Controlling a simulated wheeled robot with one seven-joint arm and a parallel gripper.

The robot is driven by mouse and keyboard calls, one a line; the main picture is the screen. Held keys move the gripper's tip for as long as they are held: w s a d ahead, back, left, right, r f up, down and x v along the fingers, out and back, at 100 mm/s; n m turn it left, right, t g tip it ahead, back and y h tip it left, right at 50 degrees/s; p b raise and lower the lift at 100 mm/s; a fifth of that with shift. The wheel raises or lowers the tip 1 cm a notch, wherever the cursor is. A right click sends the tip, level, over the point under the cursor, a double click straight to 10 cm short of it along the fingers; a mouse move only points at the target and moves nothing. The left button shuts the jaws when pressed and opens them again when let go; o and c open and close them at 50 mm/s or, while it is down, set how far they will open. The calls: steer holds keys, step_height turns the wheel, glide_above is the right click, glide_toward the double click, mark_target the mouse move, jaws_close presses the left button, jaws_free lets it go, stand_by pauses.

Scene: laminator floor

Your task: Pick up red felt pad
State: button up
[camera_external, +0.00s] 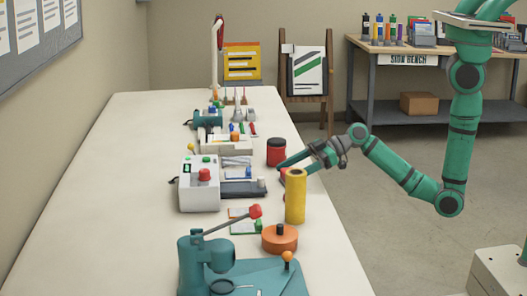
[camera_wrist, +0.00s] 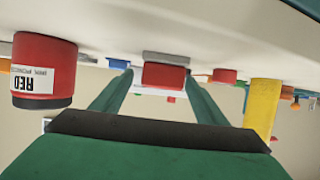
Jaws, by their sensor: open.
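The wrist view is upside down, with the table at its top. A small red block-like thing (camera_wrist: 163,76), apparently the red felt pad, sits on a grey base between or just beyond my fingertips. I cannot tell its exact depth. In the external view a bit of red (camera_external: 284,173) shows by the fingertips, mostly hidden by my gripper and the yellow cylinder. My gripper (camera_external: 281,169) is open and low over the table's right side, reaching in from the right. In the wrist view the fingers (camera_wrist: 158,77) stand on either side of the red block, with gaps visible.
A red jar (camera_external: 277,152) labelled RED stands just behind my gripper; a yellow cylinder (camera_external: 296,196) stands close in front. An orange disc (camera_external: 280,238) and a teal press (camera_external: 205,265) are nearer. A white control box (camera_external: 199,184) is to the left.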

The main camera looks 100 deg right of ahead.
mark_target(283, 175)
steer(key=shift+x, duration=2.25)
steer(key=shift+a, duration=0.1)
steer(key=c, duration=1.1)
steer(key=shift+c, duration=0.2)
